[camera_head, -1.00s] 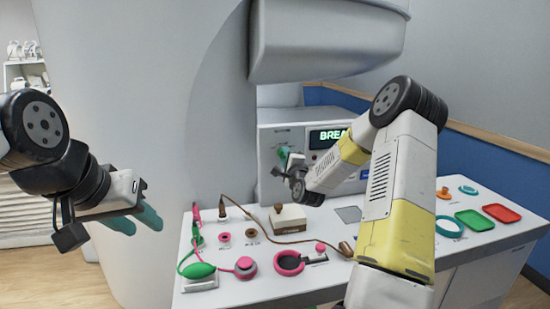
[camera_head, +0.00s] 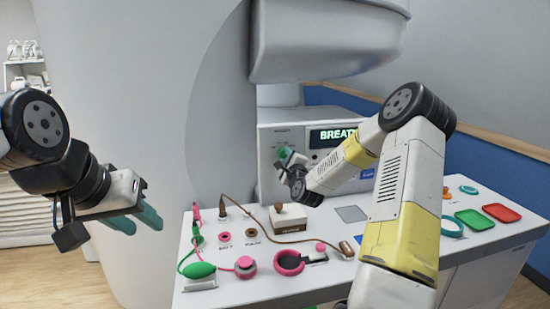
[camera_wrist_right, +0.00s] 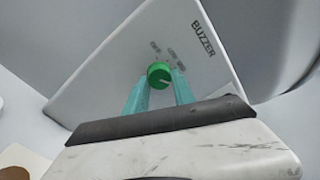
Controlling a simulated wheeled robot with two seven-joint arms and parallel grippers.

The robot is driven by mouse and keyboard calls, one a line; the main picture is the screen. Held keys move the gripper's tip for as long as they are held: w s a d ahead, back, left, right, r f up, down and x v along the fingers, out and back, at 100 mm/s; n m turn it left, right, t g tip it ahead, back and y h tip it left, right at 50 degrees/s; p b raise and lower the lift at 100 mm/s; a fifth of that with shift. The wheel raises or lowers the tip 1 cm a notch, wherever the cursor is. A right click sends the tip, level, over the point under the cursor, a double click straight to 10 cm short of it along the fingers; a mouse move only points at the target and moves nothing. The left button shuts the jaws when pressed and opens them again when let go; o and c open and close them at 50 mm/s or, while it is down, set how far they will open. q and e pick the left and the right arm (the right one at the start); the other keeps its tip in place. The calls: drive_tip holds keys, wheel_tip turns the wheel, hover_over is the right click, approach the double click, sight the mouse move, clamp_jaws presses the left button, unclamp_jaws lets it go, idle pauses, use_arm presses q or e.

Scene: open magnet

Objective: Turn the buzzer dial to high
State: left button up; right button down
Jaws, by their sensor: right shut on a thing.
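The green buzzer dial (camera_wrist_right: 159,74) sits on the white panel face marked BUZZER in the right wrist view. It has a pale pointer line, and small position labels stand above it. My right gripper (camera_wrist_right: 160,88) has its teal fingers on either side of the dial and is shut on it. In the head view my right gripper (camera_head: 285,154) is at the left part of the console front (camera_head: 268,170), and its fingers mostly cover the dial. My left gripper (camera_head: 150,208) hangs at the left, away from the console, with its teal fingers apart and nothing between them.
The white table (camera_head: 240,290) holds a green bulb (camera_head: 198,270), a pink ring (camera_head: 288,262), a brown-knobbed box (camera_head: 288,218), cables, and green (camera_head: 474,220) and red (camera_head: 502,212) trays.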

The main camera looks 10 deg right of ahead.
drive_tip(key=c, duration=1.1)
unclamp_jaws()
drive_tip(key=shift+o, duration=0.2)
drive_tip(key=s, duration=0.8)
drive_tip(key=shift+f, duration=0.15)
drive_tip(key=shift+w, duration=0.1)
drive_tip(key=s+a+r+n+g+y, duration=0.1)
drive_tip(key=s+a+r+n+g, duration=0.5)
drive_tip(key=s+n, duration=0.5)
drive_tip(key=s+a+r+n+g, duration=0.1)
drive_tip(key=s+n+g, duration=0.2)
drive_tip(key=s, duration=0.9)
drive_tip(key=s+a+r+n+g, duration=0.1)
drive_tip(key=s+r+n+g, duration=0.1)
drive_tip(key=s+n, duration=0.7)
drive_tip(key=s+g, duration=0.1)
drive_tip(key=s, duration=0.3)
drive_tip(key=shift+s+a+r+y, duration=0.15)
drive_tip(key=shift+s+r+y, duration=0.05)
drive_tip(key=shift+y, duration=0.2)
